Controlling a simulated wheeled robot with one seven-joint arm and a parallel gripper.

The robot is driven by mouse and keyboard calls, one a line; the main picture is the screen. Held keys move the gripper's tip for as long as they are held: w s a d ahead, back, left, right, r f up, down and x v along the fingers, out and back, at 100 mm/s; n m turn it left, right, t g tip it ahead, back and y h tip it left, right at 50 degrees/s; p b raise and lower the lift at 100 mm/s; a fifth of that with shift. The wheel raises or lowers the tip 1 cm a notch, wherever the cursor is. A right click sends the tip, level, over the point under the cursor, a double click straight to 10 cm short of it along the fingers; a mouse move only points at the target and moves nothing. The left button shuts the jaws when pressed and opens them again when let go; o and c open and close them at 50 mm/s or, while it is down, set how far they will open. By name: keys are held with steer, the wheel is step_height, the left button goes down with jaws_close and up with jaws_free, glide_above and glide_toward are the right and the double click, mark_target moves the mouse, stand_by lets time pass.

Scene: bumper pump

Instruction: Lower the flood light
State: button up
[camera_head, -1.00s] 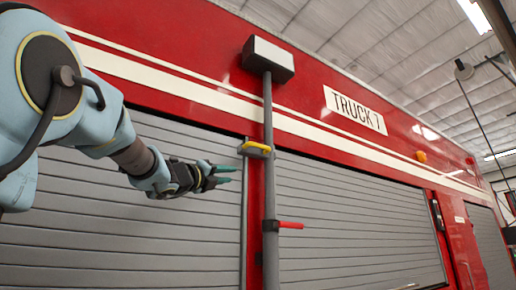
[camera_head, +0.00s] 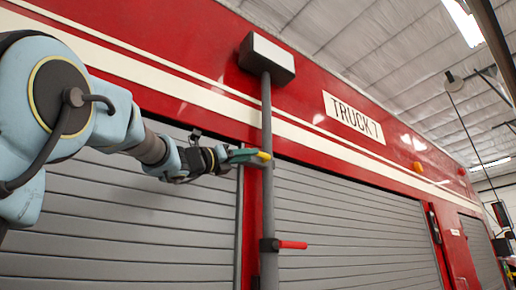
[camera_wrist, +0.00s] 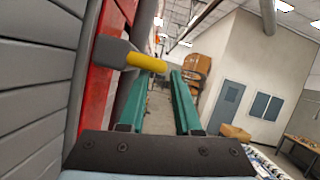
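The flood light (camera_head: 266,57) is a dark box with a white face at the top of a grey upright pole (camera_head: 267,205) on the red truck. A yellow handle (camera_head: 264,156) sits on a grey bracket on the pole, and a red handle (camera_head: 292,244) juts right from a lower collar. My gripper (camera_head: 248,156) is at the yellow handle's height, its green fingers pointing at it. In the wrist view the fingers (camera_wrist: 160,75) are apart with nothing between them. The yellow handle (camera_wrist: 147,62) lies at their tips, nearer the left finger; contact cannot be told.
Grey roller shutters (camera_head: 345,225) flank the pole on the truck's side. The wrist view shows open floor beyond the fingers, with cardboard boxes (camera_wrist: 190,75), a wall with a blue door (camera_wrist: 228,105) and a table (camera_wrist: 302,150) farther off.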

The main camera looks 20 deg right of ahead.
steer(key=p+x, duration=0.2)
steer(key=x, duration=0.2)
steer(key=shift+a+r, duration=0.1)
steer(key=shift+r, duration=0.05)
steer(key=shift+w+d, duration=0.1)
steer(key=shift+d, duration=0.35)
jaws_close()
stand_by(0.9)
